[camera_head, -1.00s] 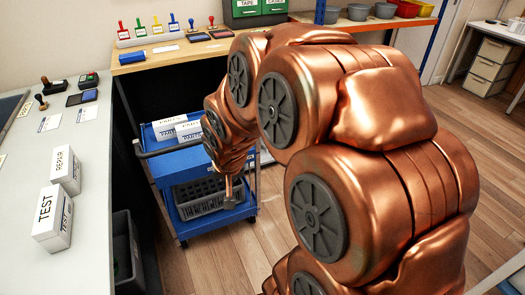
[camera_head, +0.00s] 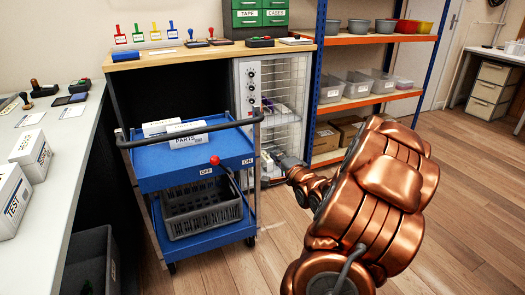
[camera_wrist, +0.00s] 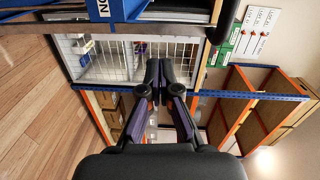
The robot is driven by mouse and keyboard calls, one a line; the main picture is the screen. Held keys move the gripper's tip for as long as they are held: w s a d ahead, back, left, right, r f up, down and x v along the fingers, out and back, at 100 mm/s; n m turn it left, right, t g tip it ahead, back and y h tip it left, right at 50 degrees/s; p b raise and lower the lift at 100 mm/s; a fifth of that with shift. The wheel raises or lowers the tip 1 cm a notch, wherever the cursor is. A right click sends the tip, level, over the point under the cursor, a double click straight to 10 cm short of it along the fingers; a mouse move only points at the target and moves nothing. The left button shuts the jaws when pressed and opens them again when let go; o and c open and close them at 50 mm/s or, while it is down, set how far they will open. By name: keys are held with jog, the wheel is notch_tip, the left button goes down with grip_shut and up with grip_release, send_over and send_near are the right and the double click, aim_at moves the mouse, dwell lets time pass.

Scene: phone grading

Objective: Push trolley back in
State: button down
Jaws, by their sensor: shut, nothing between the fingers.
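The blue trolley (camera_head: 205,244) stands in front of the dark opening under the wooden bench in the head view. Its black push handle (camera_head: 190,131) runs across the front of the top tray, which holds white PARTS boxes (camera_head: 187,139). A grey crate (camera_head: 203,212) sits on the lower shelf. A red-knobbed lever (camera_head: 215,161) is between the OFF and ON labels. My gripper (camera_head: 282,163) is right of the trolley, apart from the lever. In the wrist view my gripper (camera_wrist: 156,75) is shut and empty, with a blue trolley edge (camera_wrist: 118,8) at the top.
A wire-fronted cabinet (camera_head: 286,78) stands behind the trolley's right side. An orange and blue shelf rack (camera_head: 375,41) is further right. A grey workbench (camera_head: 60,150) with TEST boxes runs along the left. The wooden floor (camera_head: 465,225) at right is clear.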

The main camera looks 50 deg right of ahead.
aim_at(259, 135)
jog(key=shift+m, duration=0.4)
jog(key=shift+s+d+b+x, duration=0.15)
jog(key=shift+b+x, duration=0.65)
jog(key=shift+x, duration=1.45)
jog(key=shift+d+b+x, duration=0.25)
jog(key=shift+b+x, duration=0.5)
jog(key=shift+x, duration=1.55)
jog(key=shift+s+d+b+x, duration=0.2)
jog(key=shift+b+x, duration=0.6)
jog(key=shift+x, duration=1.45)
jog(key=shift+w+d+r, duration=0.1)
jog(key=shift+r, duration=0.1)
